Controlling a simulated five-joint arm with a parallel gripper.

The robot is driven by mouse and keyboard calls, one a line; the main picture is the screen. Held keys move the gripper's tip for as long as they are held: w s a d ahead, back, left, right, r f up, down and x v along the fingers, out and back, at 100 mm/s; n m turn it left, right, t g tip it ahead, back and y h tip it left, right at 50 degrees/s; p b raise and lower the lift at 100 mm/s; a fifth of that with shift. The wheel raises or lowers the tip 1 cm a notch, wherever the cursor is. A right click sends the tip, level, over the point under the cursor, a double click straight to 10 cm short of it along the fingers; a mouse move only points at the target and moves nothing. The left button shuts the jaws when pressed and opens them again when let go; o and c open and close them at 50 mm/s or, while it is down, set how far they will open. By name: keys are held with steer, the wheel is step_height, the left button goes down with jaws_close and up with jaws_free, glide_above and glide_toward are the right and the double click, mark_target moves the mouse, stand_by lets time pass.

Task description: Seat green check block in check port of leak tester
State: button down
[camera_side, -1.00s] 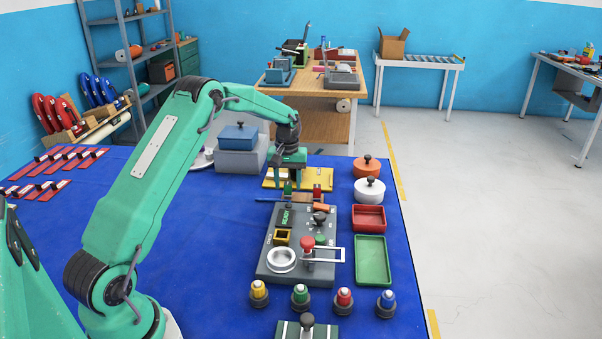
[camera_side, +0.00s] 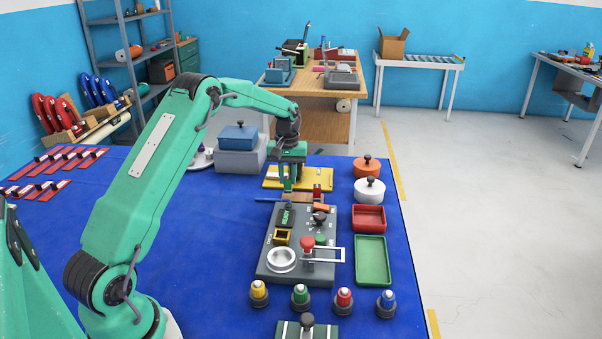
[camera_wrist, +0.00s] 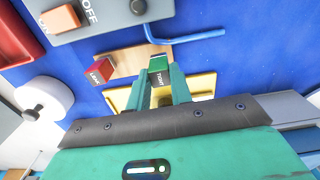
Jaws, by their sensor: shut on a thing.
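My gripper (camera_side: 288,186) points down over the wooden holder (camera_side: 303,197) behind the leak tester. In the wrist view my gripper (camera_wrist: 160,82) is shut on the green check block (camera_wrist: 157,68), marked TIGHT. The block is at the holder (camera_wrist: 124,57); I cannot tell whether it still touches it. In the side view the fingers mostly hide it. A red block (camera_wrist: 98,72), marked LEAK, stands beside it in the holder and also shows in the side view (camera_side: 317,191). The grey leak tester (camera_side: 328,262) has a yellow-rimmed square check port (camera_side: 282,237), which looks empty.
The tester carries a red-knobbed clamp (camera_side: 307,243), a white ring (camera_side: 281,260) and a dark knob (camera_side: 320,218). A blue hose (camera_wrist: 185,39) lies near the holder. A yellow plate (camera_side: 318,178) lies behind. Red (camera_side: 368,218) and green (camera_side: 372,262) trays stand to the right.

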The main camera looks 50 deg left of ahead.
steer(key=r, duration=0.2)
steer(key=shift+d+r, duration=0.2)
steer(key=shift+r, duration=0.15)
steer(key=s+d+r, duration=0.1)
steer(key=d+r, duration=0.5)
steer(key=d, duration=0.5)
steer(key=shift+s+r, duration=0.25)
steer(key=shift+s, duration=0.05)
steer(key=shift+d, duration=0.15)
steer(key=s+d+r, duration=0.2)
steer(key=s+d, duration=1.3)
steer(key=s, duration=0.2)
steer(key=w+a+f, duration=0.4)
steer(key=a+f, duration=0.3)
steer(key=a, duration=0.3)
steer(key=shift+w+a, duration=0.25)
